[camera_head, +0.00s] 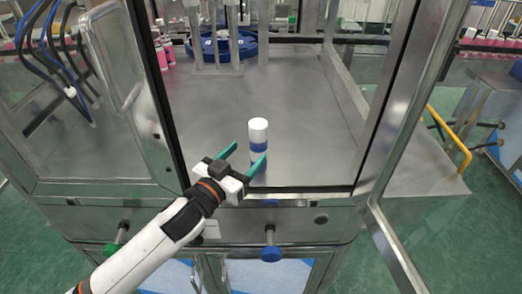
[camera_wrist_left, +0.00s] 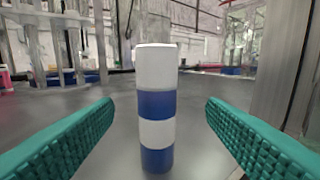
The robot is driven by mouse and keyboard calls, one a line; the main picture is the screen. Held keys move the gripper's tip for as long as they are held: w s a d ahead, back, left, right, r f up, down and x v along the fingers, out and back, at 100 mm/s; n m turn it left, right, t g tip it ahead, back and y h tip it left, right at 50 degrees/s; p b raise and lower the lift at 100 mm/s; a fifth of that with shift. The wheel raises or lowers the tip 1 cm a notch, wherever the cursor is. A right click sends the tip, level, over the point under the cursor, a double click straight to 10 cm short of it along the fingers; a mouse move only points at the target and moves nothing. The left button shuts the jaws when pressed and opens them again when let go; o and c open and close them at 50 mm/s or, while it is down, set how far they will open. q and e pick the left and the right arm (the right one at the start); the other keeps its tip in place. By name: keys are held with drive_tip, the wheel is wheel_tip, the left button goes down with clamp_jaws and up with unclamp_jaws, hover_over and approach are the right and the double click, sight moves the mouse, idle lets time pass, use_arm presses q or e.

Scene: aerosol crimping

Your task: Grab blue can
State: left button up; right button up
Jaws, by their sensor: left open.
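The blue can (camera_head: 258,136) is a white cylinder with blue bands. It stands upright on the grey metal surface inside the machine, near the front edge. My left gripper (camera_head: 246,154) reaches in from the left and is open, with its green fingers at the near side of the can. In the left wrist view the can (camera_wrist_left: 157,105) stands upright between the two spread fingers and beyond them, with a gap on both sides. In the head view the finger on the right hides part of the can's lower half. My right gripper is not in view.
A metal door frame (camera_head: 398,100) stands to the right and a clear door panel (camera_head: 128,90) to the left of the opening. A blue round wheel (camera_head: 228,46) and pink bottles (camera_head: 162,55) are at the back. The metal surface around the can is clear.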

sight(254, 145)
use_arm(q)
drive_tip(key=x, duration=0.2)
drive_tip(key=shift+w+d, duration=0.25)
drive_tip(key=shift+w, duration=0.05)
drive_tip(key=shift+w+d, duration=0.2)
drive_tip(key=shift+w, duration=0.15)
drive_tip(key=shift+w+d+r+p, duration=0.1)
drive_tip(key=shift+w+d+p, duration=0.2)
drive_tip(key=shift+w+p, duration=0.25)
drive_tip(key=x, duration=0.3)
drive_tip(key=shift+w+p, duration=0.25)
drive_tip(key=shift+p, duration=0.1)
drive_tip(key=shift+w+d, duration=0.25)
drive_tip(key=shift+w, duration=0.05)
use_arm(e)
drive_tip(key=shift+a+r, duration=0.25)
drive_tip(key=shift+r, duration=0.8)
use_arm(q)
drive_tip(key=shift+c, duration=0.5)
clamp_jaws()
